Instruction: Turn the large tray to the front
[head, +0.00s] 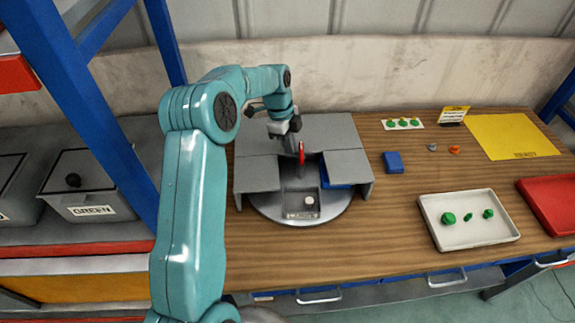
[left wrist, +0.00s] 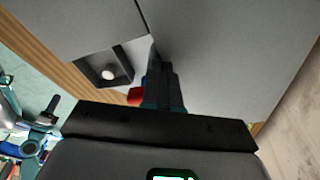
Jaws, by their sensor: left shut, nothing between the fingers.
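A round grey turntable (head: 262,208) sits on the bench under a grey cover (head: 325,130) with a gap at its front. In the gap is a grey compartment (head: 301,212) holding a small white round piece (head: 309,200). The compartment also shows in the left wrist view (left wrist: 88,68). A blue compartment (head: 335,178) lies to its right, partly hidden by the cover. A red upright part (head: 301,153) stands at the gap's back. My left gripper (head: 299,148) is shut and empty, pointing down beside the red part; touching cannot be told. Which part is the large tray is unclear.
To the right are a blue block (head: 393,162), a white tray (head: 432,218) with green pieces, a red tray (head: 556,205) and a yellow mat (head: 510,137). A blue rack with a bin labelled GREEN (head: 90,205) stands left. The bench front between turntable and white tray is clear.

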